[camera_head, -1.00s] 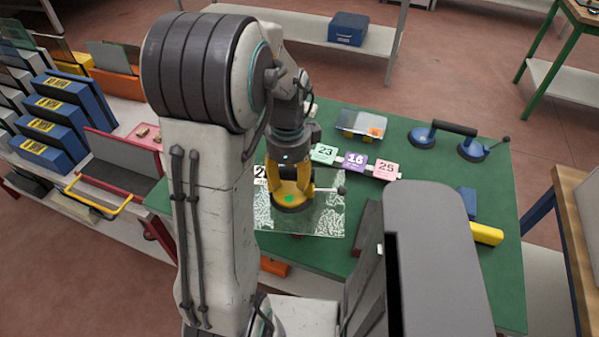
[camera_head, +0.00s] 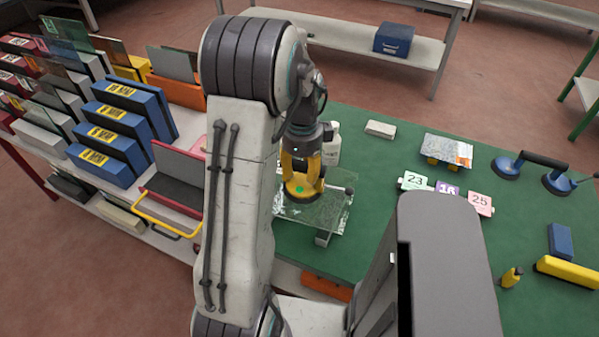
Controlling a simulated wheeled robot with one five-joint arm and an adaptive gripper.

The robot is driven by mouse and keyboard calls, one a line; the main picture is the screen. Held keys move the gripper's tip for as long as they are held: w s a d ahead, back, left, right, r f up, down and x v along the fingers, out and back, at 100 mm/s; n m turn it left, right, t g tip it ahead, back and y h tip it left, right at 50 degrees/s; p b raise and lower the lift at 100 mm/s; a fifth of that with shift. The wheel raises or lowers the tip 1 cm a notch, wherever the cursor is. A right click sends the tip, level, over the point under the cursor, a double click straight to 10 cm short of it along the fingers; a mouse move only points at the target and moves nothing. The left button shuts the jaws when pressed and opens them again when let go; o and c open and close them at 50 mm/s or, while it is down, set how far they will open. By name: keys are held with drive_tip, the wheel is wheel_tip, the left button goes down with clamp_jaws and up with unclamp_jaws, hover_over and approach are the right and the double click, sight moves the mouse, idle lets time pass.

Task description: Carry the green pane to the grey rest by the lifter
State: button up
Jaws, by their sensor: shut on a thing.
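My gripper (camera_head: 301,182), with yellow fingers, is shut on a dark round suction cup with a green spot and a side lever (camera_head: 347,189). The clear, faintly green glass pane (camera_head: 324,215) is just under the cup, left of centre over the green table. It looks lifted, but its exact height cannot be told. A small grey block (camera_head: 323,239) shows at the pane's front edge. A blue two-cup lifter (camera_head: 543,165) lies at the right. No grey rest can be clearly made out beside it.
Number cards (camera_head: 447,190) lie on the green table (camera_head: 375,215). Behind them a patterned plate (camera_head: 447,148) stands on yellow supports. A white bottle (camera_head: 332,143) is just behind my gripper, and a pale block (camera_head: 380,129) lies further back. Racks of panes (camera_head: 110,130) stand at left.

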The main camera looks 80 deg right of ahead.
sight(303, 181)
drive_tip(key=shift+w+d+r, duration=0.1)
drive_tip(key=shift+d, duration=0.25)
drive_tip(key=shift+s+d+m, duration=0.2)
drive_tip(key=shift+m, duration=0.3)
drive_tip(key=shift+f+b, duration=3.55)
drive_tip(key=shift+f, duration=0.05)
drive_tip(key=shift+f+b, duration=0.3)
drive_tip(key=shift+f, duration=0.05)
